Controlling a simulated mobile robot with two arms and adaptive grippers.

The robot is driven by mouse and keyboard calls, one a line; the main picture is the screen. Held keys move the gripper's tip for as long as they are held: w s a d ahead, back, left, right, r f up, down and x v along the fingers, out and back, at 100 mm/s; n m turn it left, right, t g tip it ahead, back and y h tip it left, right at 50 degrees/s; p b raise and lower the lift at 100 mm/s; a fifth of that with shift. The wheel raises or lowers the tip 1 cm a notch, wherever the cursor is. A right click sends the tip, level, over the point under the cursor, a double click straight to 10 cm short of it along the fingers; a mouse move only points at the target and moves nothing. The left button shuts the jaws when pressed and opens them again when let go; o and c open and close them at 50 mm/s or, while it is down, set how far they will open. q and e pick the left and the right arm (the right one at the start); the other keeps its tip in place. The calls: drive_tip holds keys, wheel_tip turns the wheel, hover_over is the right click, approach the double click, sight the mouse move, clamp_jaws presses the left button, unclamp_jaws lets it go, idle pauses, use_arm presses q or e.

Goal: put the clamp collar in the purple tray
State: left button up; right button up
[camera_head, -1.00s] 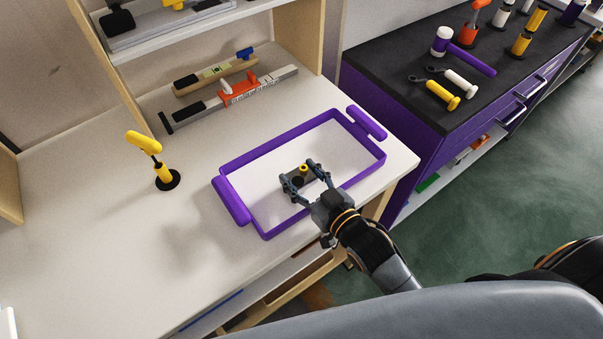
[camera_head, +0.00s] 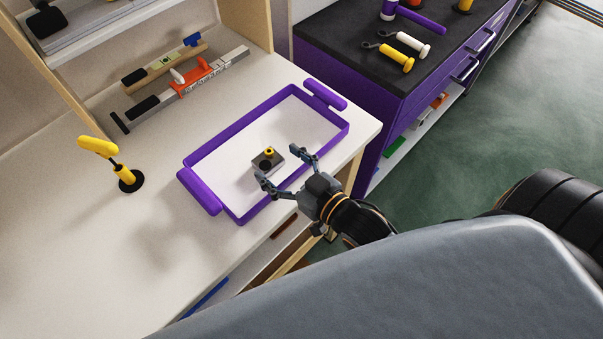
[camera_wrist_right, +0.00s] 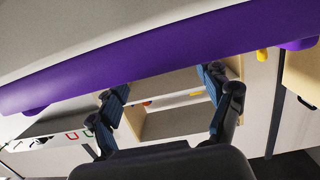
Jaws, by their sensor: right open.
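The clamp collar (camera_head: 262,169), a small grey block with a yellow knob and a dark hole, rests on the white floor of the purple tray (camera_head: 206,152), near the tray's front side. My right gripper (camera_head: 278,162) is open at the tray's front wall, its fingers spread just short of the collar and apart from it. In the right wrist view the open fingers (camera_wrist_right: 160,84) have nothing between them, and the tray's purple wall (camera_wrist_right: 150,53) crosses above them; the collar is not visible there. My left gripper is not in view.
A yellow-handled toggle clamp (camera_head: 125,175) stands left of the tray on the white bench (camera_head: 70,225). A long clamp with an orange slider (camera_head: 195,75) lies behind it. A purple cabinet (camera_head: 385,120) with tools on top stands right. The bench's left part is clear.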

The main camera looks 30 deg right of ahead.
drive_tip(key=v, duration=0.7)
drive_tip(key=shift+s+b, duration=0.25)
drive_tip(key=shift+b, duration=0.2)
drive_tip(key=shift+d, duration=0.1)
